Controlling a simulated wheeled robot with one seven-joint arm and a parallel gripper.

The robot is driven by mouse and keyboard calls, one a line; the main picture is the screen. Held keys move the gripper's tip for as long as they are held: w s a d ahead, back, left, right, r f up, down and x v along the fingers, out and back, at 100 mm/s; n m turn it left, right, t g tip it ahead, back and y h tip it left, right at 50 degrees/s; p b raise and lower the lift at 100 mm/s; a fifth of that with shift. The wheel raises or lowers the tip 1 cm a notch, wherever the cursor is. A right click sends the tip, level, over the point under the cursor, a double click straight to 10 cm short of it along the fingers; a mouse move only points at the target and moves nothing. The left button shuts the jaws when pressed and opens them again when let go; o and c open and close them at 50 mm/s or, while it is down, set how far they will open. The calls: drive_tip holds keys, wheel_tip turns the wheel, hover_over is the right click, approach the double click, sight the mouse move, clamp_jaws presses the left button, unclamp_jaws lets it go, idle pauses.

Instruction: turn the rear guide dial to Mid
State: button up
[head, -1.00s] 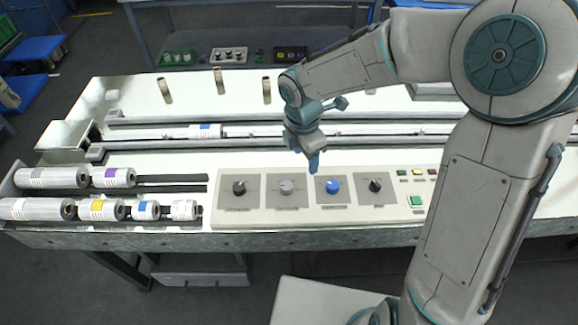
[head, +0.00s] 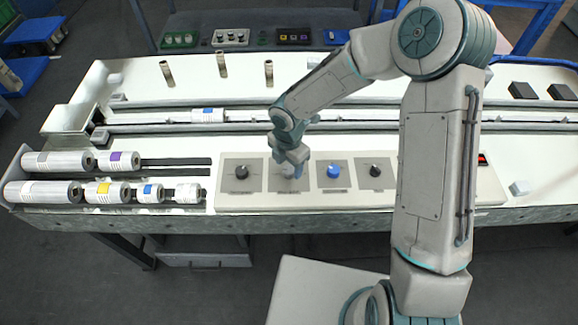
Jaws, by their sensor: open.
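A pale control panel (head: 310,201) on the machine's front deck carries several dials in a row. From the left they are a black dial (head: 241,172), a grey dial mostly hidden by my gripper, a blue dial (head: 333,171) and another black dial (head: 375,171). The labels under them are too small to read, so I cannot tell which is the rear guide dial or its setting. My gripper (head: 291,174) points down over the grey dial, with its jaws open. I cannot tell whether it touches the dial.
Several labelled rolls (head: 58,161) lie in a rack left of the panel. Upright posts (head: 221,64) stand on the back deck, behind a long rail (head: 260,116). My arm hides the panel's right part. A small pale block (head: 519,188) lies at the right.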

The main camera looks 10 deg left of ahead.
drive_tip(key=shift+f, duration=0.95)
drive_tip(key=shift+c, duration=0.2)
drive_tip(key=c, duration=0.9)
